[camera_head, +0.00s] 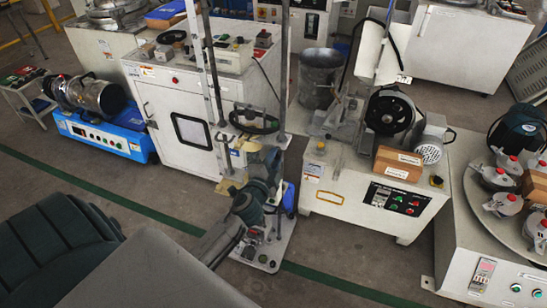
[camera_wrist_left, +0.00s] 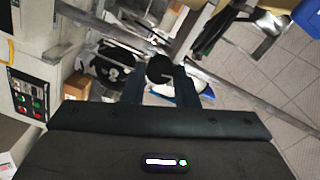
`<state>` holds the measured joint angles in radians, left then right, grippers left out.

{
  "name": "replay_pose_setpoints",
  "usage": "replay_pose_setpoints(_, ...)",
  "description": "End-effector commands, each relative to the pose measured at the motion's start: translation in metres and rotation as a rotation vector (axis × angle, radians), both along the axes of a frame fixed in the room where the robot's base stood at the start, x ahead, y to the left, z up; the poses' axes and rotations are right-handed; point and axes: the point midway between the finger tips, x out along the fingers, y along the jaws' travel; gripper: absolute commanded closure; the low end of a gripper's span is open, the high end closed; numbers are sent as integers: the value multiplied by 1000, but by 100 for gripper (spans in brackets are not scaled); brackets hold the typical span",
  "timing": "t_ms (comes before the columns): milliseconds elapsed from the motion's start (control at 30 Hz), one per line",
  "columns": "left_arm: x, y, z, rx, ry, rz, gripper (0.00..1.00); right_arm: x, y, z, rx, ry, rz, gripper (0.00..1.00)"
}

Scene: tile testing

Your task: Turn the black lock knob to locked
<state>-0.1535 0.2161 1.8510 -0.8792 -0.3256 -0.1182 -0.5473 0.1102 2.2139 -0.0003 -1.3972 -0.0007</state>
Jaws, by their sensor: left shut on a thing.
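My left gripper (camera_head: 266,160) reaches in from the lower left to the post-framed tester in the middle of the head view. In the left wrist view the two fingers (camera_wrist_left: 158,85) stand either side of the round black lock knob (camera_wrist_left: 160,68), and the gripper is shut on it. The knob's face is dark, so I cannot read its angle or any lock mark. In the head view the gripper and arm hide the knob. My right gripper is not in view.
A black handwheel (camera_head: 254,121) sits on the tester just above my left gripper. A white cabinet (camera_head: 185,115) stands to the left behind it. A white machine (camera_head: 365,195) with a control panel stands close on the right. Tall metal posts rise beside the gripper.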

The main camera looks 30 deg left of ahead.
Motion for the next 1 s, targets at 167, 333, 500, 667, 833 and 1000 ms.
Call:
replay_pose_setpoints(167,0,0,0,105,27,0,96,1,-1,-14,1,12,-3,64)
replay_pose_setpoints(333,0,0,0,173,44,0,96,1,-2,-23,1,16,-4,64)
replay_pose_setpoints(500,0,0,-1,209,52,1,96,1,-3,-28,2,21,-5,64)
replay_pose_setpoints(667,0,-1,-1,223,55,0,96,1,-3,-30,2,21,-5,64)
replay_pose_setpoints(833,0,0,-1,223,55,0,96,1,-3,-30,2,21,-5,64)
replay_pose_setpoints(1000,0,0,-1,223,55,0,72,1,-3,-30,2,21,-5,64)
